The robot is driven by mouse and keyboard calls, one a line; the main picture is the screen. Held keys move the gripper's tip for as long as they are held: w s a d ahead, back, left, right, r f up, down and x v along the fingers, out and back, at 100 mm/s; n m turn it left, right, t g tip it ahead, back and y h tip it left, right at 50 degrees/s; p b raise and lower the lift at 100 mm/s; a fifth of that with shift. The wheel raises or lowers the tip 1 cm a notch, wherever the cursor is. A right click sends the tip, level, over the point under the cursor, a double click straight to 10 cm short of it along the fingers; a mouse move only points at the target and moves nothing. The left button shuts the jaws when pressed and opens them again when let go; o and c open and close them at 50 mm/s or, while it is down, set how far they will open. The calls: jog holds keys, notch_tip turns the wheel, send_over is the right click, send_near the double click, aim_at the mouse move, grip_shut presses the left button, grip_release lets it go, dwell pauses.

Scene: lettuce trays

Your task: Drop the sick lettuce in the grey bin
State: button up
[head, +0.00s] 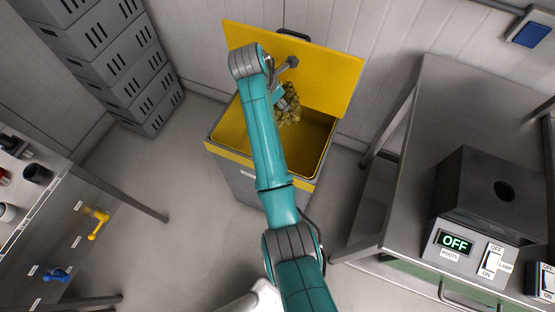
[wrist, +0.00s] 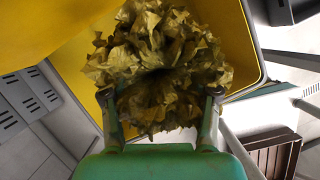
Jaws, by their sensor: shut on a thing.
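The sick lettuce (wrist: 160,62) is yellow-brown and wilted, and fills the middle of the wrist view. It also shows in the head view (head: 290,108), partly hidden by my arm. My gripper (wrist: 165,108) is shut on it, one finger on each side. In the head view my gripper (head: 281,101) holds the lettuce over the opening of the grey bin (head: 238,184). The bin has a yellow rim and yellow inside, and its yellow lid (head: 325,77) stands open at the back. My arm hides part of the bin's opening and front.
A steel bench (head: 480,95) stands at the right with a dark box (head: 485,190) and an OFF display. Grey crates (head: 105,55) are stacked at the back left. The floor left of the bin is clear.

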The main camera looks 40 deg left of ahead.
jog(key=shift+f, duration=0.75)
jog(key=o, duration=1.3)
jog(key=shift+c, duration=0.2)
jog(key=shift+s+a, duration=0.1)
jog(key=d+v, duration=0.1)
jog(key=v, duration=1.1)
jog(key=shift+a, duration=0.45)
